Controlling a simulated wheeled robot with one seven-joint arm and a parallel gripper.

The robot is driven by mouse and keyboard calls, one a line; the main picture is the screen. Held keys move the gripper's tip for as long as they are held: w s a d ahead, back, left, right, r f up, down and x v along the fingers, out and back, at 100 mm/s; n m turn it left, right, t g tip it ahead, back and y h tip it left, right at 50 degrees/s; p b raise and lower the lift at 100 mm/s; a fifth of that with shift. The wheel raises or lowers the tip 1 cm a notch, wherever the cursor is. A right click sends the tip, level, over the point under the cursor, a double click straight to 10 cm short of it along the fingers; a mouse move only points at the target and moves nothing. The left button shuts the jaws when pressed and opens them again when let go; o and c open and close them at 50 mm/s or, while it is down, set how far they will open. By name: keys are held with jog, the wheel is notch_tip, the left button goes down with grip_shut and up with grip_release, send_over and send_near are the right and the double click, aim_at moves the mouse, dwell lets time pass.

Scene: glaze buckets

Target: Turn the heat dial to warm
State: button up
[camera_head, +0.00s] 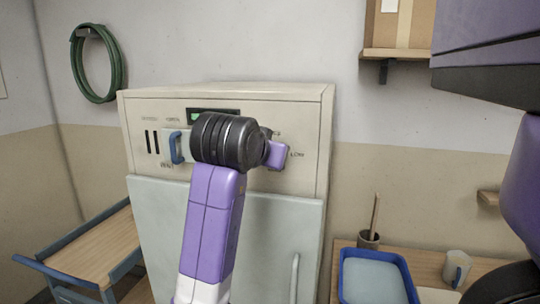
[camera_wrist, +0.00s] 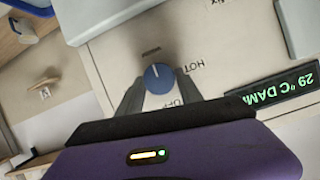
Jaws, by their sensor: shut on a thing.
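The heat dial (camera_wrist: 159,79) is a round blue knob with a white pointer line, on the cream panel of a cabinet (camera_head: 312,110). In the wrist view my gripper (camera_wrist: 160,80) has one dark finger on each side of the dial and is shut on it. The pointer faces a small dark label (camera_wrist: 151,51), too blurred to read. The labels HOT (camera_wrist: 194,67) and OFF (camera_wrist: 176,102) lie to the right and below right of the dial. In the head view my arm hides the dial and the fingertips.
A lit display (camera_wrist: 275,92) reads 29 °C DAMP. A blue handle (camera_head: 176,148) sits on the panel, left of my arm. A blue-framed cart (camera_head: 90,252) stands left. A blue tray (camera_head: 376,280) and a mug (camera_head: 456,266) are on the right table.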

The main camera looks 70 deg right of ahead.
jog(key=shift+f, duration=0.15)
jog(key=o, duration=1.4)
jog(key=shift+c, duration=0.2)
jog(key=v, duration=0.7)
jog(key=shift+a+r, duration=0.25)
jog(key=shift+a, duration=0.05)
